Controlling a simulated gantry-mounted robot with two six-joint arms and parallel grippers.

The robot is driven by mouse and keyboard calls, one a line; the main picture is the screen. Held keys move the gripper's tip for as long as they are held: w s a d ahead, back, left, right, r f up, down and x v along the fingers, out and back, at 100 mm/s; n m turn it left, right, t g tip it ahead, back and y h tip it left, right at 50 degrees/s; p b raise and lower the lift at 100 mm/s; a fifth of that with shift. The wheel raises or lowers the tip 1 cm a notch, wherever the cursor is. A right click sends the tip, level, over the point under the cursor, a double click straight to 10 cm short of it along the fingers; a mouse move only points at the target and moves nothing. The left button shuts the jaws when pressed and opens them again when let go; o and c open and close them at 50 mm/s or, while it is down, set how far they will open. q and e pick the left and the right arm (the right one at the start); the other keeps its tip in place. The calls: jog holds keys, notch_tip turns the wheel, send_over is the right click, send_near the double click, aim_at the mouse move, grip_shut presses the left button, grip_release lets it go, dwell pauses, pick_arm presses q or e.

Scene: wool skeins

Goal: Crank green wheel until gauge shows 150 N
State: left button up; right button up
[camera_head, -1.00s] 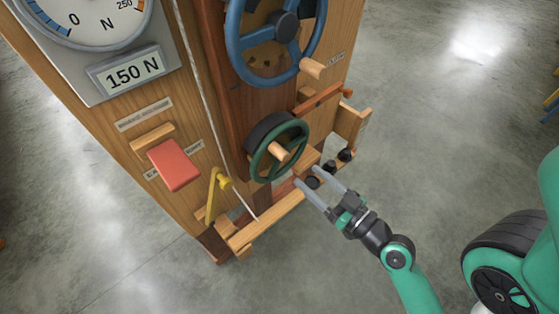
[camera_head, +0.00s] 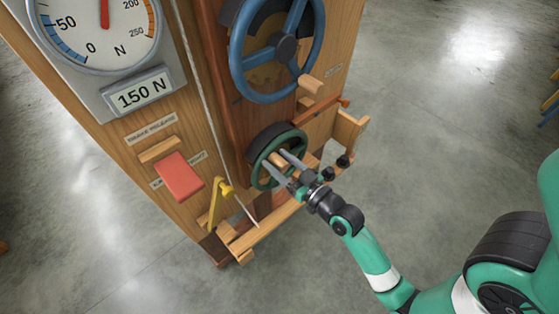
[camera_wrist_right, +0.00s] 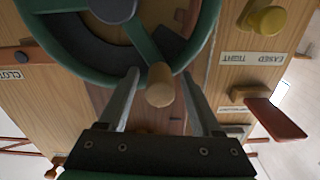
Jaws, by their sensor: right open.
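The green wheel (camera_head: 256,168) sits low on the wooden machine front; its rim fills the top of the right wrist view (camera_wrist_right: 208,20). Its wooden crank knob (camera_head: 277,159) is between the open fingers of my right gripper (camera_head: 281,163). In the right wrist view the knob (camera_wrist_right: 160,86) lies between the fingertips (camera_wrist_right: 162,85), with a gap on each side. The round gauge (camera_head: 97,30) has a red needle pointing up, its tip cut off by the frame. The display plate (camera_head: 139,93) below reads 150 N. My left gripper is out of view.
A large blue wheel (camera_head: 276,95) is above the green one. A red block (camera_head: 180,178) and a yellow lever (camera_head: 216,204) are left of it. The concrete floor to the right is open.

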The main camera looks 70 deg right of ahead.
grip_shut()
dwell(1.3)
